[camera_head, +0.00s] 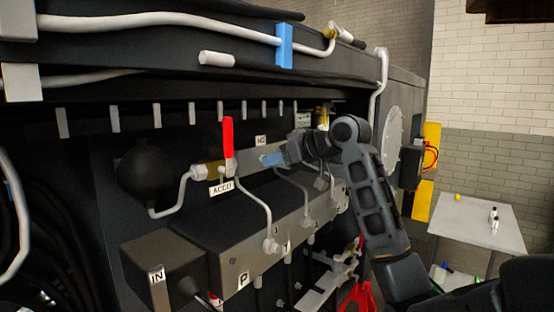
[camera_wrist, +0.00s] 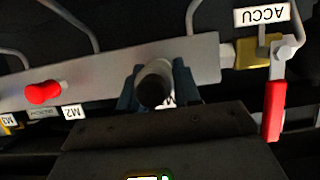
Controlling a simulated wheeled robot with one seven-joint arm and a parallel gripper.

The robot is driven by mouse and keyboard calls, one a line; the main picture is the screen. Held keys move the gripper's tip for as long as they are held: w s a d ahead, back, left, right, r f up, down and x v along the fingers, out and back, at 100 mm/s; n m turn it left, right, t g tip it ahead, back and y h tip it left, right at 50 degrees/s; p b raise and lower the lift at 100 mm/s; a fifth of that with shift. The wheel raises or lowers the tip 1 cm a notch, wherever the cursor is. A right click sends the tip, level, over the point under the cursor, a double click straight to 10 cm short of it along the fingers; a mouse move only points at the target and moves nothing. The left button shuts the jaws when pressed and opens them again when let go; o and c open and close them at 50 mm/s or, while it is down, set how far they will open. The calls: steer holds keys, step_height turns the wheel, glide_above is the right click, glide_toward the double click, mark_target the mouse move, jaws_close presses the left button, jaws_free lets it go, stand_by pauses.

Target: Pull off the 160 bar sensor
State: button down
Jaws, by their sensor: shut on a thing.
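My gripper (camera_head: 272,159) is at the grey bar on the machine, to the right of the red-handled valve. In the wrist view its two blue-grey fingers stand on either side of a short cylinder with a dark round end and a pale body, the sensor (camera_wrist: 154,88), and are shut on it. The sensor is against the grey bar (camera_wrist: 205,58). No pressure marking can be read on it. A red round-ended fitting (camera_wrist: 43,92) sits on the same bar, near the M2 label (camera_wrist: 73,112). In the head view my gripper hides the sensor.
The red valve handle (camera_head: 227,137) stands upright near the ACCU label (camera_head: 221,188); it also shows in the wrist view (camera_wrist: 273,110). Thin pipes run down to the valve block (camera_head: 253,242) below. A white table (camera_head: 470,222) with small items stands at the right.

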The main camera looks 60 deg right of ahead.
steer(key=shift+s, duration=0.2)
stand_by(0.3)
steer(key=shift+s+a, duration=0.25)
steer(key=shift+s, duration=0.65)
steer(key=shift+s+a, duration=0.25)
steer(key=shift+s, duration=0.6)
